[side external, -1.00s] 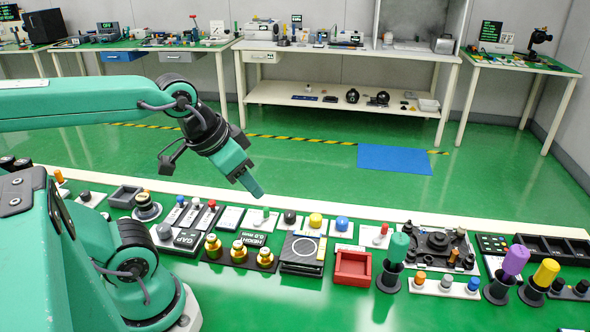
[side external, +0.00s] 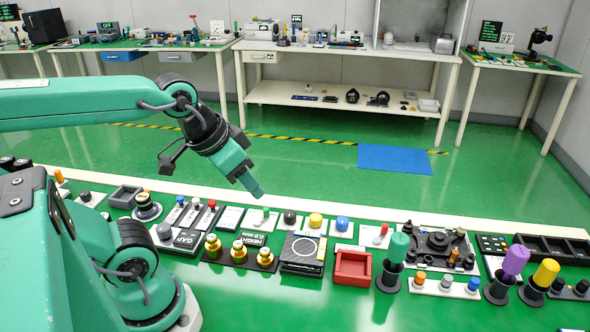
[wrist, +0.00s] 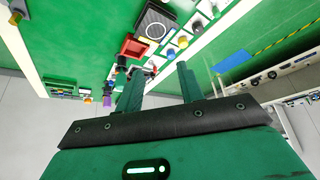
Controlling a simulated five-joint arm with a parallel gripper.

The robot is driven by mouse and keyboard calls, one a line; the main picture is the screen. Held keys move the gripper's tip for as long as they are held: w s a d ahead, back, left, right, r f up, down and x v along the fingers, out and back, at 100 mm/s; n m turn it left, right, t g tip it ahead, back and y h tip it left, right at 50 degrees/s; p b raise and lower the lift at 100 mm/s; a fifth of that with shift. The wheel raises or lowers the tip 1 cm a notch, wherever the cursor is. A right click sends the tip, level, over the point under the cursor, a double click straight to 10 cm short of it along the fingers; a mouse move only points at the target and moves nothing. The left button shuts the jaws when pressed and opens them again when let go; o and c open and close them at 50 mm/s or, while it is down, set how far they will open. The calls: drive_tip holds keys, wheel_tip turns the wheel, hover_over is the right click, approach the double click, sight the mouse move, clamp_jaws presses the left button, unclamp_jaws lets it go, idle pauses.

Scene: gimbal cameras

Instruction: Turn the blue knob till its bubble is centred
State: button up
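Two blue knobs show in the side view. One round blue knob (side external: 342,223) sits on a white plate behind the red tray. Another blue knob (side external: 473,284) stands at the right end of a white strip that also carries an orange and a grey knob. I cannot make out a bubble at either, so I cannot tell which one the task means. My gripper (side external: 257,192) hangs in the air above the back row of the bench, left of both blue knobs. In the wrist view my gripper (wrist: 159,68) has its two fingers apart with nothing held between them.
A red tray (side external: 352,278) stands near the middle, with brass knobs (side external: 239,249) to its left. Tall green (side external: 397,248), purple (side external: 515,260) and yellow (side external: 545,273) handles rise on the right. The green bench front (side external: 300,310) is clear.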

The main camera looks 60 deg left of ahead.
drive_tip(key=shift+o, duration=0.4)
drive_tip(key=shift+o, duration=1.1)
drive_tip(key=n+g, duration=0.6)
drive_tip(key=n, duration=0.5)
hover_over(342, 220)
wheel_tip(342, 220, down, 14)
drive_tip(key=shift+f, duration=0.1)
drive_tip(key=shift+w+f, duration=0.15)
drive_tip(key=shift+f, duration=0.15)
drive_tip(key=shift+f, duration=0.15)
drive_tip(key=shift+f, duration=3.75)
